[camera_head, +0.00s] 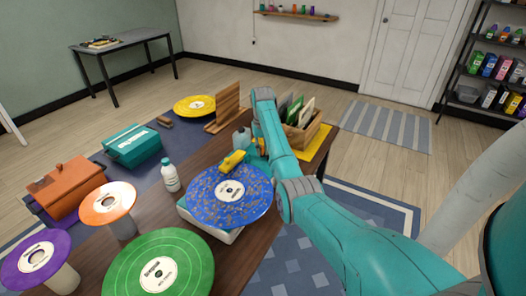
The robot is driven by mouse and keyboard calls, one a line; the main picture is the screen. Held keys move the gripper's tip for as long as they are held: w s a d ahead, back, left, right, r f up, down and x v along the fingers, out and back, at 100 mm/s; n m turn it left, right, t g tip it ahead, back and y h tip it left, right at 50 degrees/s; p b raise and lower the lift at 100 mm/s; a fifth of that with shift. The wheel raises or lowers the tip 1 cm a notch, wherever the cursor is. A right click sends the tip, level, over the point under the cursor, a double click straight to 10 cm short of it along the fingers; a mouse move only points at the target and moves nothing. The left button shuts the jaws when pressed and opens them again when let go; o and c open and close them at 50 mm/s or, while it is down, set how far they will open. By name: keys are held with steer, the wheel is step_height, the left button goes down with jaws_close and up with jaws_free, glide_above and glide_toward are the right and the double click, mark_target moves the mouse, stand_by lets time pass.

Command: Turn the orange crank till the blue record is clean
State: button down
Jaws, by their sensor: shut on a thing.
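The blue record (213,205) lies flat on a white, low machine (205,232) on the brown table. Its blue surface carries many brownish specks all round the pale centre label. A yellow piece (232,160) sits at the record's back edge. My teal arm comes in from the lower right, passes the record's right side and bends up behind it. The arm covers the area just right of the record. I cannot make out the orange crank or my gripper; the arm's links hide that area.
Orange (92,216), purple (17,277) and green (190,270) records stand nearby. A white bottle (170,180), teal case (130,150), orange case (55,195), wooden rack (222,115) and crate of records (313,132) surround the machine.

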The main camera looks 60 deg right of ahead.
steer(key=m, duration=0.2)
steer(key=shift+w+d+m, duration=0.3)
steer(key=shift+d+m, duration=0.1)
steer(key=m, duration=0.1)
steer(key=d+m, duration=0.1)
steer(key=m, duration=0.1)
steer(key=shift+w+d+m, duration=0.1)
steer(key=shift+w+m, duration=0.05)
steer(key=shift+m, duration=0.15)
steer(key=m, duration=0.2)
steer(key=shift+d+m, duration=0.3)
steer(key=shift+d, duration=0.1)
steer(key=shift+d+m, duration=0.3)
steer(key=shift+m, duration=0.55)
steer(key=shift+d+m, duration=0.25)
steer(key=shift+m, duration=0.6)
steer(key=c, duration=1.1)
jaws_free()
step_height(320, 180, up, 12)
steer(key=shift+r, duration=0.1)
